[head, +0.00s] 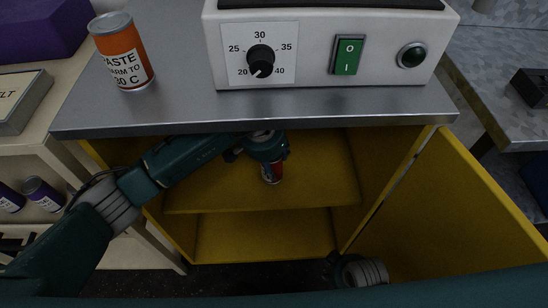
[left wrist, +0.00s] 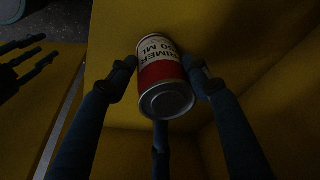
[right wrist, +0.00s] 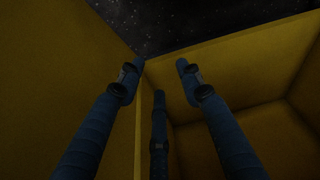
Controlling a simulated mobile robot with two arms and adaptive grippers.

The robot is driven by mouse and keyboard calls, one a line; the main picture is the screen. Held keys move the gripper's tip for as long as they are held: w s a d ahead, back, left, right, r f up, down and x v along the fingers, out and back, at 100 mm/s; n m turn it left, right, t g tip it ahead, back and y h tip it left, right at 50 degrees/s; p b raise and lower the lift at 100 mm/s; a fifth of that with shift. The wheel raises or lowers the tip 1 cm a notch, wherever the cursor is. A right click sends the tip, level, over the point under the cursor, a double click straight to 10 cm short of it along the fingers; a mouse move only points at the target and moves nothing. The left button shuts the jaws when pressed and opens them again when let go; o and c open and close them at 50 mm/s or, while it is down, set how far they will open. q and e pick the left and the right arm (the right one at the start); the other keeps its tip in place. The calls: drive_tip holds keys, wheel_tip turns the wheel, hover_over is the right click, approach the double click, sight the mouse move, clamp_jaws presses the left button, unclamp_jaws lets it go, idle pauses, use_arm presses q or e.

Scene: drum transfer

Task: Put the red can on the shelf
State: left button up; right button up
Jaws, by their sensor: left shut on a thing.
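The red can (head: 272,174), with a white PRIMER label, is inside the open yellow cabinet, just under its top. My left gripper (head: 267,153) reaches in from the left and is shut on it. The left wrist view shows the red can (left wrist: 163,75) between the fingers, one end facing the camera. The yellow shelf (head: 225,190) is beneath the can; I cannot tell whether they touch. My right gripper (head: 338,268) is low in front of the cabinet, by the open door. In the right wrist view its fingers (right wrist: 158,78) are apart and empty.
The cabinet door (head: 455,210) stands open at the right. A grey top (head: 330,103) carries an orange PASTE can (head: 122,52) and a white heater (head: 310,45) with a dial and green switch. Purple cans (head: 42,193) sit at the left. The lower compartment (head: 265,235) looks empty.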

use_arm(q)
drive_tip(key=shift+r, duration=0.1)
drive_tip(key=shift+w+d+f, duration=0.15)
drive_tip(key=shift+f, duration=0.05)
drive_tip(key=o, duration=1.6)
drive_tip(key=shift+o, duration=0.2)
use_arm(e)
drive_tip(key=shift+w+r, duration=0.2)
drive_tip(key=shift+r, duration=0.3)
